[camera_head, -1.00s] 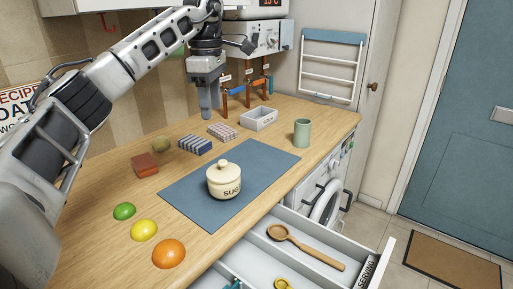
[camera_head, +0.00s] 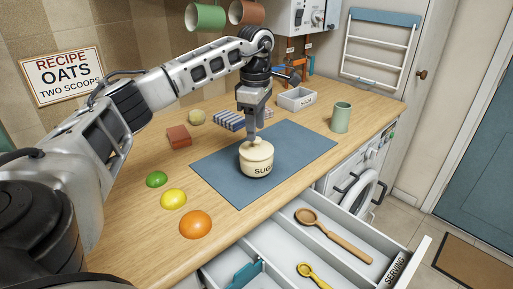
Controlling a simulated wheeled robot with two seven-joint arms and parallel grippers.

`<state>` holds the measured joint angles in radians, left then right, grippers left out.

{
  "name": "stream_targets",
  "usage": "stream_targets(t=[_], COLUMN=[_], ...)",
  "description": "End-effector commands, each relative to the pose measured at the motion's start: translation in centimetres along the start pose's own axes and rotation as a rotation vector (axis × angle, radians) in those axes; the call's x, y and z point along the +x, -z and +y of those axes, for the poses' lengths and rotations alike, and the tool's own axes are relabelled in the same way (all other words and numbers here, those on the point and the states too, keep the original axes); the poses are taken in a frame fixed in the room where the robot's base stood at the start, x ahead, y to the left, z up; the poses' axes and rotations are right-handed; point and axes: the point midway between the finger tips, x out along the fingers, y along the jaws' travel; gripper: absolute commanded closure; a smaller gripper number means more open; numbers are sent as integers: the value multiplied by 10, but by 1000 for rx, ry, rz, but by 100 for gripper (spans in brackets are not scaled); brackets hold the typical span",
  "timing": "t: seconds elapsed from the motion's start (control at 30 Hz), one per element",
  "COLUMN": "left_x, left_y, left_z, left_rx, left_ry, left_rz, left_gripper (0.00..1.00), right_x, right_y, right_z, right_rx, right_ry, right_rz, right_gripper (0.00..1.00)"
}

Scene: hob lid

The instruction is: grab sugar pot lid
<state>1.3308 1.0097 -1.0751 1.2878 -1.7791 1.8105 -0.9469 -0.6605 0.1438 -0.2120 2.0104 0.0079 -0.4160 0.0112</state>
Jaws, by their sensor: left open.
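The cream sugar pot (camera_head: 256,165), marked "SUG" as far as it shows, stands upright on the blue mat (camera_head: 303,146). Its cream lid (camera_head: 262,149) sits on top, and the lid's knob is mostly hidden behind my gripper. My left gripper (camera_head: 251,138) points straight down directly over the lid, with its fingertips at knob height. It is open, and I cannot tell whether the fingers touch the knob. My right gripper does not show.
Green, yellow and orange domes (camera_head: 173,199) lie at the left front. Folded striped cloths (camera_head: 230,121), a grey tray (camera_head: 297,98) and a green cup (camera_head: 341,117) stand behind. An open drawer (camera_head: 283,238) with spoons juts out below the counter's front edge.

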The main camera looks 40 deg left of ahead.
Motion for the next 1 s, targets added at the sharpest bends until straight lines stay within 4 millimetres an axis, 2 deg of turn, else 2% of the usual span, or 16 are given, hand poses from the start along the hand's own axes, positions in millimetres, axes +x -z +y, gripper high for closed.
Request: stream_targets(t=[0.1, 0.2, 0.47, 0.5, 0.67, 1.0], left_x=[19, 29, 34, 34, 34, 32], left_y=[-2, -2, -2, -2, -2, -2], left_z=[-4, -4, -4, -4, -3, -3], left_rx=[0, -1, -1, 0, -1, 0], left_ry=[5, 2, 1, 1, 1, -1], left_rz=[3, 1, 1, 1, 1, 0], left_gripper=[52, 52, 52, 55, 99, 100], right_x=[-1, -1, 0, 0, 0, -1], right_y=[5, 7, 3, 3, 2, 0], right_z=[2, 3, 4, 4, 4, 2], right_rx=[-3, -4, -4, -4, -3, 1], right_ry=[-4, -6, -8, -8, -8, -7], right_rz=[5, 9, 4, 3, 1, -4], right_gripper=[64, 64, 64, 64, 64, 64])
